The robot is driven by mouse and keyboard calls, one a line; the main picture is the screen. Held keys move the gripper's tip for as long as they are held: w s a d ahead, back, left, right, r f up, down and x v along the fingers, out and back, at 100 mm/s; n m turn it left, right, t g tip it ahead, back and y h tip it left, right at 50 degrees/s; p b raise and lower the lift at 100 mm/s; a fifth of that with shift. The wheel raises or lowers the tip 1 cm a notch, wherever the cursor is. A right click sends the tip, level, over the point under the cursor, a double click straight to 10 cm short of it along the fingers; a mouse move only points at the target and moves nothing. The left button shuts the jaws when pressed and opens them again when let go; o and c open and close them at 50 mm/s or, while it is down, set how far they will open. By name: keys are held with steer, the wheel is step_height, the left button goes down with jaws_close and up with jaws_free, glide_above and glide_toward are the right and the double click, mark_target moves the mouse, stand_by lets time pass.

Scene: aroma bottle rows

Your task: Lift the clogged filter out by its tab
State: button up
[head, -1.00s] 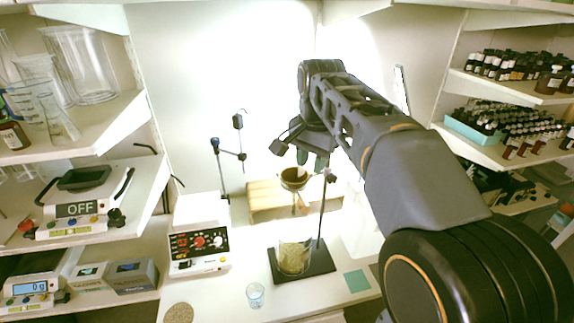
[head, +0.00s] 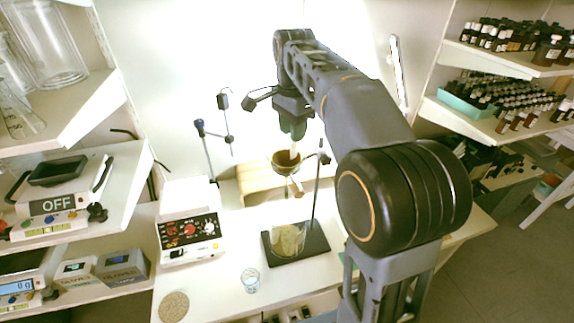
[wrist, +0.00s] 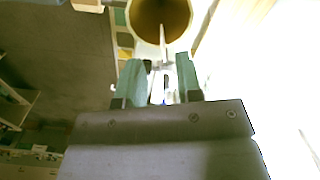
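The clogged filter (head: 279,160) is a brown cone in the funnel held on a stand (head: 317,190). Its brown inside also shows in the wrist view (wrist: 150,14). A pale narrow strip, which looks like the tab (wrist: 163,42), stands at the near rim. My gripper (head: 294,136) is just above the funnel. In the wrist view its two green fingers (wrist: 158,66) are apart, with the strip's end near the gap between their tips. I cannot tell whether either finger touches it. A beaker (head: 288,240) of yellowish liquid stands below the funnel on the dark stand base.
A white instrument (head: 188,232) with red and white knobs stands left of the stand. A small glass (head: 250,281) and a round cork mat (head: 173,306) are at the front. Another clamp stand (head: 207,150) rises behind. Bottle shelves (head: 477,110) line the right.

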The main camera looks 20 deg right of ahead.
mark_target(292, 155)
steer(key=shift+f, duration=2.75)
steer(key=shift+w, duration=0.1)
jaws_close()
